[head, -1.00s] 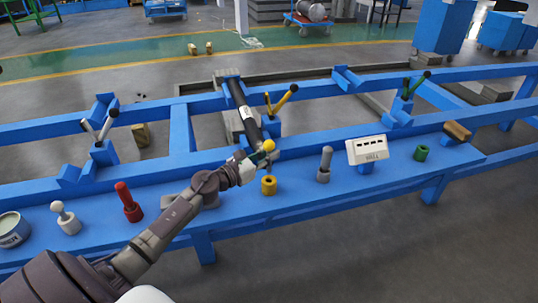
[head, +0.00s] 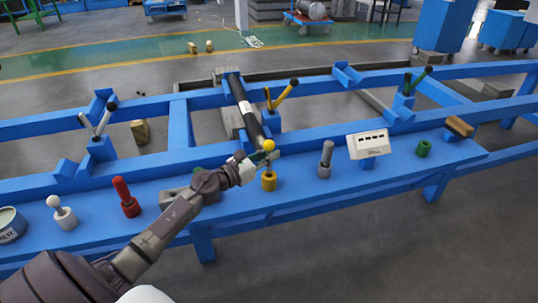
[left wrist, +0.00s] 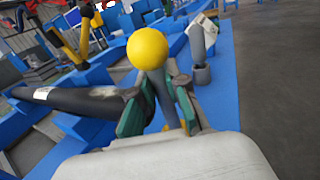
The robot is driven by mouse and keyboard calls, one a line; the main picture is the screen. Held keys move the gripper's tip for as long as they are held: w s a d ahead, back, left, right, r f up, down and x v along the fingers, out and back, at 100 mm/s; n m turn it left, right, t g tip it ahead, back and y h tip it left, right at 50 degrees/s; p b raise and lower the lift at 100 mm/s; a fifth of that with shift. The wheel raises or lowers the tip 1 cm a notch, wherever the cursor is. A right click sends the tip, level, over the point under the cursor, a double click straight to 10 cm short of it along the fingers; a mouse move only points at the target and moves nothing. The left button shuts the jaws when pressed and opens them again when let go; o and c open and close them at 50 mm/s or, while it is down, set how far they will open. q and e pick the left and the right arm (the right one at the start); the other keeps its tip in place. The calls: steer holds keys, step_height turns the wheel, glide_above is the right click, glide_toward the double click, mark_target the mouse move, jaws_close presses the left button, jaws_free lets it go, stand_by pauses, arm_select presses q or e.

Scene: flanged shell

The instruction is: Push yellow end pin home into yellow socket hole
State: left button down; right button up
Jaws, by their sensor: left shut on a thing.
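The yellow end pin, with a round yellow ball head (head: 269,145) and a grey shaft, is upright in my left gripper (head: 265,157). In the left wrist view the yellow ball (left wrist: 147,48) stands above the two teal-padded fingers (left wrist: 160,103), which are shut on the shaft below it. The yellow socket (head: 269,182) stands on the blue bench directly below the pin in the head view. Little space shows between fingers and socket. I cannot tell whether the pin's tip is in the hole. In the left wrist view the socket is mostly hidden behind the fingers. My right gripper is not in view.
A dark cylinder (head: 241,101) lies on blue supports behind the gripper, beside a yellow-handled clamp (head: 281,95). A grey pin in its socket (head: 325,160) and a white box (head: 368,145) stand to the right. A red pin (head: 125,196) stands to the left.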

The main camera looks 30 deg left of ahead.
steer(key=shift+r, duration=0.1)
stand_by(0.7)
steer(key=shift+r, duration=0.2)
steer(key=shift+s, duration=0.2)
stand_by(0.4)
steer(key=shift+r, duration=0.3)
arm_select(q)
steer(key=shift+f+b, duration=0.1)
steer(key=shift+b, duration=0.2)
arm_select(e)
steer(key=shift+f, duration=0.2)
arm_select(q)
steer(key=shift+f, duration=0.1)
steer(key=shift+f+b, duration=0.2)
steer(key=shift+b, duration=0.15)
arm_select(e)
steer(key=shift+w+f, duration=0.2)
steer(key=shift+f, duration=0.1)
